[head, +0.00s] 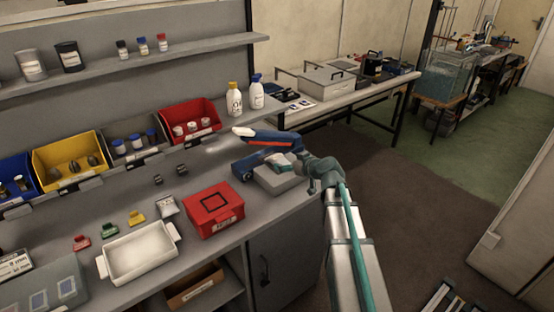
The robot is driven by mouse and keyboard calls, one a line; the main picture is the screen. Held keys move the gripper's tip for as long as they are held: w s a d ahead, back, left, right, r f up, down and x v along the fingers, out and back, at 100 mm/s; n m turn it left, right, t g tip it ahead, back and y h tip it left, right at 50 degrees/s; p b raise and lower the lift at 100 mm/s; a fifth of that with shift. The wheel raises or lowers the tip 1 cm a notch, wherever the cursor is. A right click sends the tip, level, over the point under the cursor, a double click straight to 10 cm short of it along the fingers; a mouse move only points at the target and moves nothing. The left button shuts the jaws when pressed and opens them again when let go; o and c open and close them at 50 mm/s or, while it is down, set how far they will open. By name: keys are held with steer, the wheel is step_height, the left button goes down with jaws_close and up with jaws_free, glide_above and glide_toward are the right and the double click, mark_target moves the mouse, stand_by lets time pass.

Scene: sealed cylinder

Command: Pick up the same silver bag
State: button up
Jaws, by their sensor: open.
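A small silvery-white packet (168,207), which looks like the silver bag, lies on the grey bench between the yellow tag and the red box. My gripper (277,163) is at the right end of the bench, open, beside a blue device with a raised arm (268,137) and above a grey block. It is well to the right of the packet and apart from it. The fingertips are small and partly lost against the blue device. I see nothing held between them.
A red box (214,210) stands between the packet and my gripper. A white tray (140,252) lies in front of the packet. Coloured bins, including a red bin (190,122), line the back. Two bottles (246,96) stand at the back right.

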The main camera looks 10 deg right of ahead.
mark_target(282, 160)
steer(key=shift+p+x, duration=1.4)
steer(key=shift+x, duration=1.7)
steer(key=shift+f, duration=0.1)
steer(key=c, duration=1.4)
steer(key=shift+o, duration=0.2)
